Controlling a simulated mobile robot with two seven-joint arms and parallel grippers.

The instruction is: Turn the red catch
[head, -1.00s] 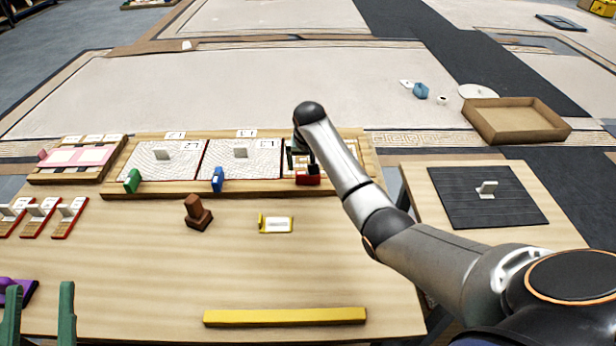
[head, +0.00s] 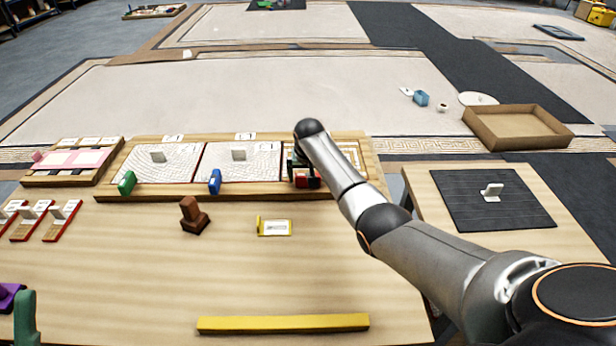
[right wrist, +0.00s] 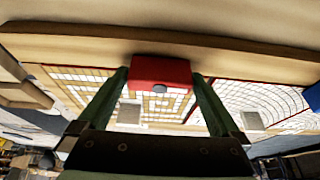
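The red catch (head: 307,181) sits on the front rail of the wooden frame (head: 250,191), at its right panel. In the right wrist view the red catch (right wrist: 160,72) is a block with a round grey pin on its face. My right gripper (head: 304,168) reaches down to it from above. In the wrist view its green fingers (right wrist: 160,80) flank the catch on both sides, with no clear gap. The head view partly hides the catch behind the fingers and arm. One green finger of my left gripper (head: 25,318) shows at the lower left corner; the rest is out of frame.
A green catch (head: 127,183) and a blue catch (head: 215,181) stand on the same rail to the left. A brown block (head: 193,214), a yellow-edged card (head: 274,227) and a yellow bar (head: 283,323) lie on the table. A side table (head: 440,205) stands right.

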